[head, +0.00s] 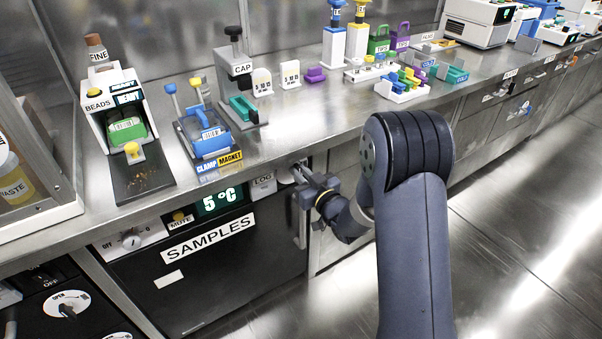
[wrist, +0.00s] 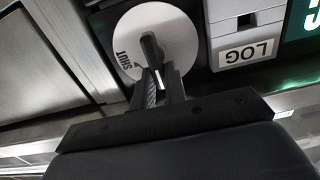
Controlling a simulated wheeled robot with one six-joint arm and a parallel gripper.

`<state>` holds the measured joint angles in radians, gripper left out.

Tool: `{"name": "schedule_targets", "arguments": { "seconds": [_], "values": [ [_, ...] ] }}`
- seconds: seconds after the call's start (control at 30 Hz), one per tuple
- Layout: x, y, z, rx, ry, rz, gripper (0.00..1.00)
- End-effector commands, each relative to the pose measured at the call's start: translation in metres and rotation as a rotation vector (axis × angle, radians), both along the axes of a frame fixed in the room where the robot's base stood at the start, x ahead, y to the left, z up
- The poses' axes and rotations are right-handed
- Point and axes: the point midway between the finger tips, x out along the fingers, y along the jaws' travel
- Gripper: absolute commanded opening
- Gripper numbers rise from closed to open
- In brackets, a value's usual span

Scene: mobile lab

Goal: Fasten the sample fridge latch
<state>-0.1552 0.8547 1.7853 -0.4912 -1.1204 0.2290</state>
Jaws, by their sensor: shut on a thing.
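The sample fridge (head: 205,275) is the black-fronted unit under the bench, marked SAMPLES, with a 5 °C display. Its latch is a round white dial with a dark lever (wrist: 150,45) and a SHUT mark, at the fridge's upper right corner. In the head view only a bit of the white dial (head: 285,175) shows behind my gripper (head: 303,176). In the wrist view my gripper (wrist: 158,82) is shut on the lower end of the lever. The lever stands nearly upright in that view, and the SHUT mark lies just left of its lower end. The fridge door looks closed.
A LOG box (head: 263,184) sits just left of the latch, and a vertical door handle (head: 300,222) is below it. The bench edge (head: 330,140) runs above my gripper. The floor (head: 520,230) at the right is clear.

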Motion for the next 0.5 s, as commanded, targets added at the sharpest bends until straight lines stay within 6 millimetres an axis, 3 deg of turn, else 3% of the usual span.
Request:
{"name": "schedule_targets", "arguments": {
  "seconds": [0.5],
  "values": [
    [0.0006,-0.0011,-0.0009,0.052,0.035,0.0,0.0]
  ]
}}
